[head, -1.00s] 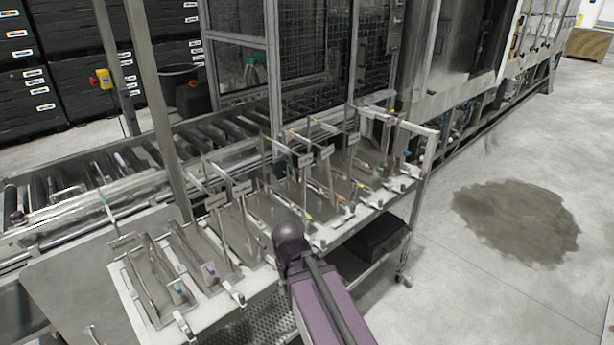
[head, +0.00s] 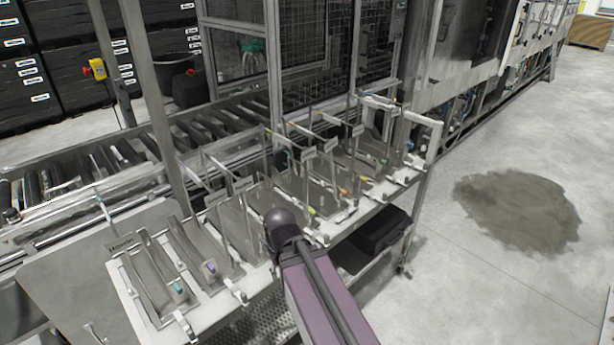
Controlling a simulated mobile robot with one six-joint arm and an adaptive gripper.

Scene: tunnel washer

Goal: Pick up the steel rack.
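Several steel racks, tray-like with upright frames and small coloured tags, stand in a row on a long steel cart (head: 205,322). One steel rack (head: 143,275) with a teal tag is at the near left end. Another steel rack (head: 240,228) stands near the middle, and more continue to the far right. I cannot tell which one the task means. My purple arm rises from the bottom and its dark rounded joint overlaps the cart's near edge in the picture. My gripper's fingers do not show, so any contact with a rack is hidden.
A roller conveyor (head: 95,168) runs behind the cart, beside a mesh-guarded machine (head: 310,60). A dark case (head: 380,230) lies on the cart's lower shelf. Stacked black bins (head: 85,70) stand at the back left. The floor at right is open, with a dark stain (head: 518,210).

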